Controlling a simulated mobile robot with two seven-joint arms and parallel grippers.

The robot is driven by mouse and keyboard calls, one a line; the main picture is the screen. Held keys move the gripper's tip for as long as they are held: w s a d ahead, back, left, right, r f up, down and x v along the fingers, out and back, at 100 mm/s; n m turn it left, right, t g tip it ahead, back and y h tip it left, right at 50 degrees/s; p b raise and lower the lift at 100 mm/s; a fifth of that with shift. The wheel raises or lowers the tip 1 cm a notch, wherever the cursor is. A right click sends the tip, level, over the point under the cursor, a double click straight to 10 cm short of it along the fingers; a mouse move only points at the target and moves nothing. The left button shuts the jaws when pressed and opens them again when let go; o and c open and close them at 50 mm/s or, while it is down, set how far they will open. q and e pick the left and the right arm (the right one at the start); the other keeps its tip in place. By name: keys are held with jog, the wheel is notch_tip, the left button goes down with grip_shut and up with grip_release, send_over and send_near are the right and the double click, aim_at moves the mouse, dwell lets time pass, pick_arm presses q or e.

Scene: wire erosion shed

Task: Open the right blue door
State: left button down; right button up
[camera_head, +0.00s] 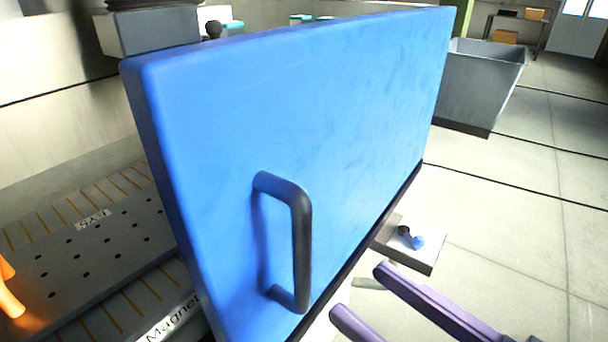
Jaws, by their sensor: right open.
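The blue door (330,130) fills the middle of the view and stands swung out at an angle. The machine interior shows past its left edge. A dark bar handle (301,240) is fixed upright on the door face near that edge. My right gripper (358,290) has two purple fingers, spread apart with nothing between them. It is at the lower right, to the right of the handle and apart from it. I do not make out my left gripper in this view.
Left of the door is a perforated machine bed (90,245) with label plates. An orange curved part (10,295) shows at the left edge. A small ledge with a knob (405,235) lies right of the door. A grey bin (480,85) stands behind. The floor at right is clear.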

aim_at(309, 250)
jog(key=x, duration=0.9)
jog(key=shift+s+a, duration=0.1)
grip_shut()
dwell(1.1)
